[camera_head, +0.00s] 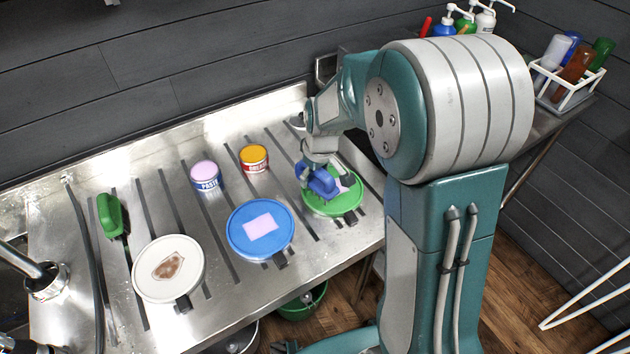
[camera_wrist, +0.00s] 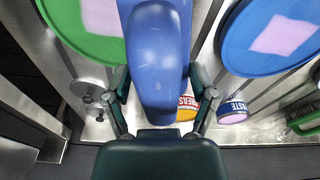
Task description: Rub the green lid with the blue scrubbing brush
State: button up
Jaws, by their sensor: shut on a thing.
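The green lid (camera_head: 332,201) lies on the right part of the steel counter, with a pink patch on it, partly hidden by the brush. In the wrist view the green lid (camera_wrist: 88,40) shows at the upper left, with part of its pink patch at the edge of the brush. My gripper (camera_wrist: 160,100) is shut on the blue scrubbing brush (camera_wrist: 155,55). In the head view the blue brush (camera_head: 318,181) is over the green lid, near the pink patch. I cannot tell whether its bristles touch the lid.
A blue lid (camera_head: 261,247) with a pink patch and a white lid (camera_head: 190,250) with a brown stain lie to the left. A white rack (camera_head: 568,90) holds bottles at right.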

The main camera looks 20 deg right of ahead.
jog(key=shift+d+r, duration=0.45)
jog(key=shift+r, duration=0.2)
jog(key=shift+d+r, duration=0.45)
jog(key=shift+r, duration=0.15)
jog(key=shift+a+r, duration=0.1)
jog(key=shift+r, duration=0.6)
jog(key=shift+a+r, duration=0.6)
jog(key=shift+r, duration=0.05)
jog(key=shift+d, duration=0.5)
jog(key=shift+a, duration=0.15)
